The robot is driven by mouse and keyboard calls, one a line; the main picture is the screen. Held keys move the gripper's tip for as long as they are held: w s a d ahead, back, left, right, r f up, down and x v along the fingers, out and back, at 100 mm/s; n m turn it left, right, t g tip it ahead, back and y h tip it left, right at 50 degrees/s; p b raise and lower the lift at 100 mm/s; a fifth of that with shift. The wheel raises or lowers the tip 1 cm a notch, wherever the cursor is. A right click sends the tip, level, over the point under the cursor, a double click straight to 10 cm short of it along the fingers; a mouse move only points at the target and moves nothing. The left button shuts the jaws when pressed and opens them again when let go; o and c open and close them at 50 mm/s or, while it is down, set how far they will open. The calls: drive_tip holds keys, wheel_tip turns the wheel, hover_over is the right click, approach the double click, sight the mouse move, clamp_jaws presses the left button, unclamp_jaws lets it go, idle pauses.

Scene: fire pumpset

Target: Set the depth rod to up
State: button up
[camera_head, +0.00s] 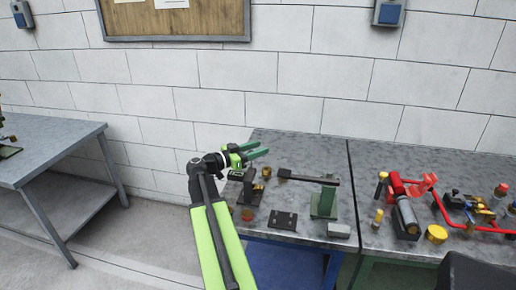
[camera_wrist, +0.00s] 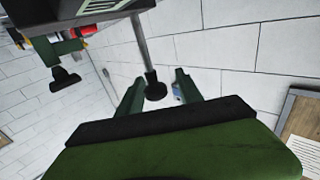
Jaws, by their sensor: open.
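My gripper (camera_head: 264,149), with green fingers, is raised above the back left of the grey bench and is open. In the wrist view, the two fingers (camera_wrist: 160,74) stand apart. A thin grey rod with a round black knob (camera_wrist: 154,90) shows in that view, with the knob in the gap between the fingers. I cannot tell whether the knob touches either finger. I take this to be the depth rod; its position setting cannot be read. In the head view, a small dark green device with brass parts (camera_head: 250,192) stands below my gripper; I cannot make out the rod there.
A green stand with a long dark bar (camera_head: 311,178) stands to the right. A black plate (camera_head: 283,220) and a grey block (camera_head: 339,230) lie near the front edge. A white block wall (camera_head: 330,75) rises behind.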

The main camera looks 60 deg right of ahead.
drive_tip(key=v, duration=1.7)
drive_tip(key=shift+a, duration=0.2)
drive_tip(key=shift+w, duration=0.1)
drive_tip(key=w+a+n+t+p, duration=0.2)
drive_tip(key=w+a+t, duration=0.1)
drive_tip(key=w+a, duration=0.4)
drive_tip(key=a+f+n+t+y, duration=0.1)
drive_tip(key=a+f+n+y, duration=0.4)
drive_tip(key=a, duration=0.7)
drive_tip(key=a+f+n+t+y+p, duration=0.1)
drive_tip(key=a+f+n+y, duration=0.4)
drive_tip(key=a, duration=0.8)
drive_tip(key=w+a+f+n+t+y, duration=0.1)
drive_tip(key=a+f+n+t+y, duration=0.2)
drive_tip(key=a+f+n+y, duration=0.3)
drive_tip(key=a+f+n, duration=0.4)
drive_tip(key=a+n, duration=0.1)
drive_tip(key=a, duration=0.2)
drive_tip(key=shift+a+p, duration=0.2)
drive_tip(key=shift+p, duration=0.2)
